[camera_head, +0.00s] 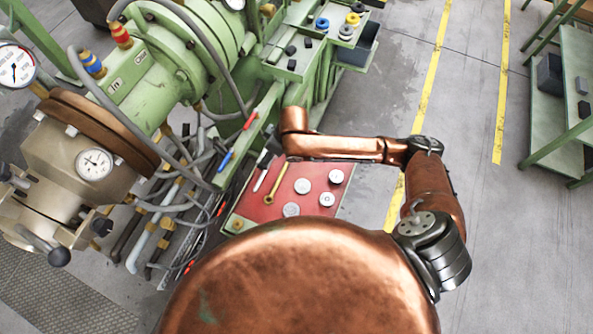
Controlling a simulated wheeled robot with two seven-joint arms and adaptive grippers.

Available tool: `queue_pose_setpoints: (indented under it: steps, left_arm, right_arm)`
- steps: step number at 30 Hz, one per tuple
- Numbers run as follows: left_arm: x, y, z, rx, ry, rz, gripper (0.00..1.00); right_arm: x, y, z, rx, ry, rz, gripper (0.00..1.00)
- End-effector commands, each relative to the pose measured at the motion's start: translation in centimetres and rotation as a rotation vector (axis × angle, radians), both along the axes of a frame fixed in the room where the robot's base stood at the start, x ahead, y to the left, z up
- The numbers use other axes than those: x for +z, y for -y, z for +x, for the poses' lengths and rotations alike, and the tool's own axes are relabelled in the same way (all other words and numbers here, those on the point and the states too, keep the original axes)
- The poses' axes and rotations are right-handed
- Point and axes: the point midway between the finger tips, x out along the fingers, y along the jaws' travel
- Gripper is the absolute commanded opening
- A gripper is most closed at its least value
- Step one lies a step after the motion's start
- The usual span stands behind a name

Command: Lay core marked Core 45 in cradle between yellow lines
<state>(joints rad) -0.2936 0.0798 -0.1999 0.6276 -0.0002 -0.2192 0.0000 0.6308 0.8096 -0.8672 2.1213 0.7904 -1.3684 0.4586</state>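No piece that I can read as Core 45 shows, and I see no cradle between the yellow floor lines. Several small round metal discs lie on a red tray (252,206) in front of my body, and any marks on them are too small to read. One disc (336,176) is at the tray's right edge. The left yellow line (430,75) and the right yellow line (502,90) run along the floor on the right. My copper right arm reaches across above the tray's far edge, but its gripper does not show. My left arm and gripper are out of view.
A green extruder (150,85) with gauges, hoses and cables fills the left. A yellow wrench (277,183) lies on the tray. A green bench (300,65) with coloured rings stands beyond it. A green shelf (560,135) stands at right. The floor between the lines is clear.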

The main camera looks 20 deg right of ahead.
Motion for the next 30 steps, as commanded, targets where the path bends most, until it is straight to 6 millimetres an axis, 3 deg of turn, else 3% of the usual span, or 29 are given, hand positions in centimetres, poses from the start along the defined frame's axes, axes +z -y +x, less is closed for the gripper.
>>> queue_pose_setpoints:
  steps: [6,12,23,30]
  left_arm:
    - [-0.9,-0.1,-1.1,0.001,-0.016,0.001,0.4]
    - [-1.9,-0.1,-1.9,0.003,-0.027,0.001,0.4]
    - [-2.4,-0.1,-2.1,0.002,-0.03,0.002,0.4]
    - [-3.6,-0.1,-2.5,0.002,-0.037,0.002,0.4]
  right_arm:
    - [-2.5,5.2,-1.5,-0.005,-0.001,-0.003,0.35]
    - [-5.9,7.9,-2.3,-0.003,-0.001,0.0,0.35]
    - [-8.2,9.8,-2.8,-0.003,0.001,0.0,0.35]
    - [-11.4,9.9,-2.8,-0.001,0.0,0.001,0.35]
